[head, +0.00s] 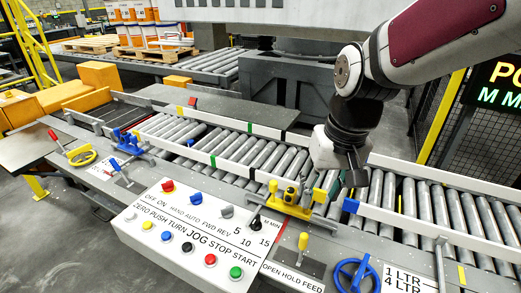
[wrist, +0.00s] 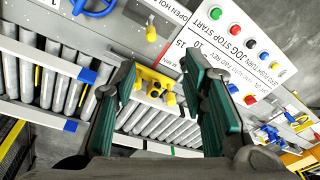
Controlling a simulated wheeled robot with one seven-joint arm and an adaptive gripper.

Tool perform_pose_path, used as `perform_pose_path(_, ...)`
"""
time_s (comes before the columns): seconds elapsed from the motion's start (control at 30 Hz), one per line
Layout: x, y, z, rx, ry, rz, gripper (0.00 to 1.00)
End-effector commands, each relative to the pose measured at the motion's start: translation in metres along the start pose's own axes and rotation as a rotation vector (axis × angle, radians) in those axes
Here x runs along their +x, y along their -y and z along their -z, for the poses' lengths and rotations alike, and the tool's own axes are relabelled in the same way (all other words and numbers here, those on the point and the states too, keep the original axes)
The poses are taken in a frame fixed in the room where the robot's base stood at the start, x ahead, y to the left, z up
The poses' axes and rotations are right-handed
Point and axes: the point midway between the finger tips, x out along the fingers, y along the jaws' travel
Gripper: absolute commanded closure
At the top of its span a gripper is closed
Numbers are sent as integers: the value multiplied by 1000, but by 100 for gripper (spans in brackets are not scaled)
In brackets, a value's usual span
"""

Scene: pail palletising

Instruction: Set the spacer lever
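No label reading "spacer" is legible, so I cannot tell which lever it is. A yellow-handled lever (head: 302,241) stands by the OPEN HOLD FEED label; its yellow knob (wrist: 151,33) shows in the wrist view. A grey lever (head: 440,250) stands by the 1 LTR / 4 LTR label. A blue-handled lever (head: 116,167) and a red-handled lever (head: 54,136) are at the left. My gripper (head: 348,180) is above the rollers, right of the yellow clamp (head: 290,200). In the wrist view my gripper (wrist: 165,78) has its green-padded fingers apart and empty, framing the clamp (wrist: 155,84).
A white control panel (head: 195,235) with buttons and knobs stands at the front. A blue handwheel (head: 357,273) and a yellow handwheel (head: 81,155) sit on the front ledge. White rails border the rollers (head: 265,155). Pails on pallets (head: 150,50) stand behind.

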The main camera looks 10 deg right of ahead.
Motion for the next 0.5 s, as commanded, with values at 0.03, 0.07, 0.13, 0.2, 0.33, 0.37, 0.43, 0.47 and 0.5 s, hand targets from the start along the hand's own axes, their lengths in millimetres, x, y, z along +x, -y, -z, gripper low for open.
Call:
perform_pose_path(0.03,7,0,5,10,30,-6,61)
perform_pose_path(0.07,12,0,9,18,41,-10,61)
perform_pose_path(0.13,26,-1,17,33,68,-20,61)
perform_pose_path(0.2,40,-2,23,48,92,-32,61)
perform_pose_path(0.33,63,-5,31,67,127,-57,61)
perform_pose_path(0.37,68,-6,32,70,132,-61,61)
perform_pose_path(0.43,76,-7,34,77,141,-70,61)
perform_pose_path(0.47,79,-8,35,79,144,-73,61)
perform_pose_path(0.5,82,-8,35,81,148,-77,61)
